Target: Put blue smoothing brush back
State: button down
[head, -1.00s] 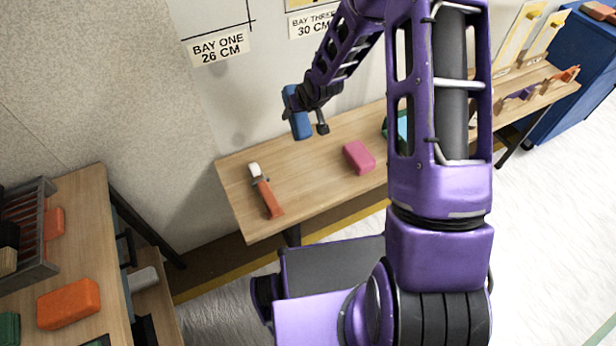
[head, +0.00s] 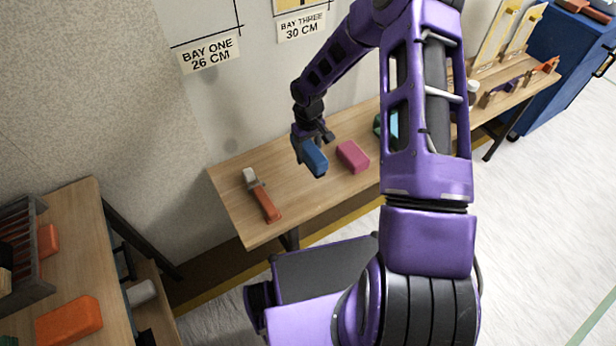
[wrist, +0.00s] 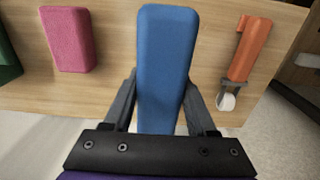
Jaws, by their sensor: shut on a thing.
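The blue smoothing brush (head: 312,160) is a blue block held in my gripper (head: 313,144). In the head view it hangs over the wooden bench (head: 232,190), between the pink block and the orange-handled tool. I cannot tell whether it touches the bench top. In the wrist view the blue brush (wrist: 164,60) lies lengthwise between the two fingers of my gripper (wrist: 160,100), which are shut on its sides. Its near end is partly hidden by the gripper's body.
A pink block (head: 353,157) lies just right of the brush. An orange-handled tool with a white roller (head: 264,203) lies to the left. A green block (wrist: 8,62) is past the pink one. A side table (head: 85,240) at left holds an orange block (head: 68,320).

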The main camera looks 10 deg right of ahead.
aim_at(309, 179)
notch_tip(309, 179, down, 9)
jog(key=shift+f+b, duration=0.1)
jog(key=shift+b, duration=0.45)
jog(key=shift+c, duration=1)
grip_release()
jog(key=shift+f, duration=0.1)
